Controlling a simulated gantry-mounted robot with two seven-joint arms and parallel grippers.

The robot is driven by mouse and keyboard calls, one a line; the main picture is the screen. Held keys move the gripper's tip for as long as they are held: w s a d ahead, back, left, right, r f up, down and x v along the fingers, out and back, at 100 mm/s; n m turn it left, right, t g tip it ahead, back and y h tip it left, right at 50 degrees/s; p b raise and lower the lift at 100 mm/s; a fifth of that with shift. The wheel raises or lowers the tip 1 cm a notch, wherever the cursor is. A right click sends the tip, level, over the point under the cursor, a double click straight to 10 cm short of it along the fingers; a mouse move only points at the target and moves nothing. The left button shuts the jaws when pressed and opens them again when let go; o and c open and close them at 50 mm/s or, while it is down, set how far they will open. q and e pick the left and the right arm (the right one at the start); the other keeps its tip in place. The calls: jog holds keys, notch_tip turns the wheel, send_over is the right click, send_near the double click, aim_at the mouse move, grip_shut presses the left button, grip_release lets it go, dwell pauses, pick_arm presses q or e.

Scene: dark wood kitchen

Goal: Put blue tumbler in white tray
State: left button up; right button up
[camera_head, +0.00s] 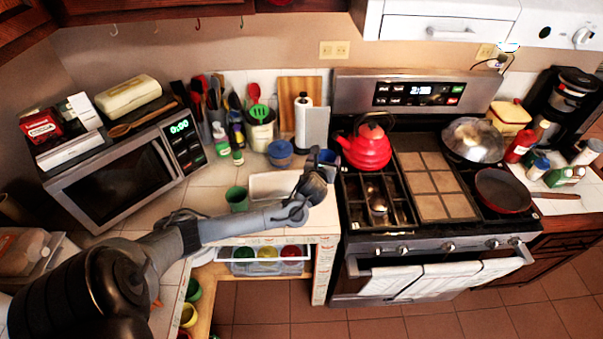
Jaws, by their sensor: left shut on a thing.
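The blue tumbler (329,157) is at the right end of the counter, beside the stove. My left gripper (320,166) reaches across the counter from the left and is shut on the tumbler, hiding part of it. I cannot tell whether the tumbler touches the counter. The white tray (268,188) lies on the counter just left of the gripper, and my left forearm passes in front of its near edge. My right gripper is not in view.
A green cup (237,199) stands just left of the tray. A blue lidded bowl (280,151) and a paper towel roll (304,112) stand behind it. A red kettle (367,148) sits on the stove, to the right. A microwave (115,182) fills the left counter.

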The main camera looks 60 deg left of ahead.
pick_arm(q)
jog(key=s+a+f, duration=0.2)
jog(key=a+f, duration=0.6)
jog(key=f, duration=0.1)
jog(key=shift+s+a, duration=0.15)
jog(key=shift+s, duration=0.25)
jog(key=shift+f, duration=0.25)
jog(key=o, duration=1.3)
jog(key=shift+c, duration=0.2)
